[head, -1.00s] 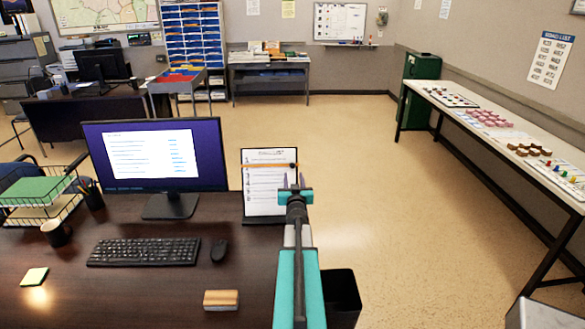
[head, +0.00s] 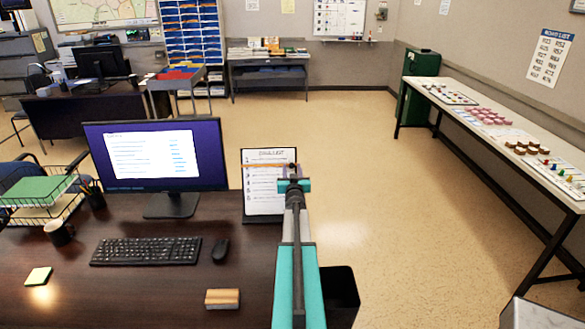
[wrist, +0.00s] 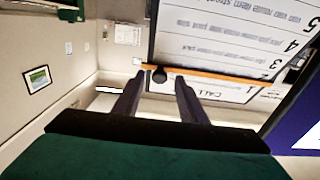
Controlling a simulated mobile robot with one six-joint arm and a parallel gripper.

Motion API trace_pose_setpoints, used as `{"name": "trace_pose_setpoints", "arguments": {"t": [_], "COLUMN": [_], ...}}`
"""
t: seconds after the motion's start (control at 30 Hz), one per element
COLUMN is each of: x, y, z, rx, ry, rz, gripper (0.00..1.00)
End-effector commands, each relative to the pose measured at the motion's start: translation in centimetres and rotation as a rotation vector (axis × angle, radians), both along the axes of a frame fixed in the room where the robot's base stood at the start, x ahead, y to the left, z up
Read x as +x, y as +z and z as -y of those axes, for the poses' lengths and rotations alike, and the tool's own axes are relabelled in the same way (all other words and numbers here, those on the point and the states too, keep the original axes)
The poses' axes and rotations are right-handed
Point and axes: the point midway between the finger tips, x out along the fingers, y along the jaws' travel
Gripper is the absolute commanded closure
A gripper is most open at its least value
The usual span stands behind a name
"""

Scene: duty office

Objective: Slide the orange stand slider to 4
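The document stand (head: 263,205) on the desk holds a white sheet with numbered lines, beyond the monitor's right edge. Its orange slider (head: 265,165) is a thin bar across the upper part of the sheet. In the wrist view the picture is turned over, and the slider (wrist: 215,76) lies near the printed 1 and 2, away from the 4. A dark round knob (wrist: 159,75) is at its end. My gripper (wrist: 159,78) is open, its two fingertips on either side of the knob with gaps visible. In the head view my gripper (head: 293,175) partly covers the stand's right edge.
The monitor (head: 155,155) stands just left of the stand. The keyboard (head: 145,251), mouse (head: 220,250) and a wooden block (head: 222,299) lie on the desk in front. Open floor lies to the right.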

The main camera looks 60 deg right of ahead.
Motion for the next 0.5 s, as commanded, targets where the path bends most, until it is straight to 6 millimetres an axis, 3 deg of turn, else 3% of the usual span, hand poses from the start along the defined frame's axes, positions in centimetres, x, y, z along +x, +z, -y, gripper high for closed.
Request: {"name": "trace_pose_setpoints", "arguments": {"t": [0.43, 0.5], "x": [0.33, 0.34], "y": [-0.01, 0.0], "z": [0.31, 0.31], "rx": [0.0, 0.0], "ry": [0.001, 0.001], "rz": [0.0, 0.0], "gripper": [0.62, 0.7]}}
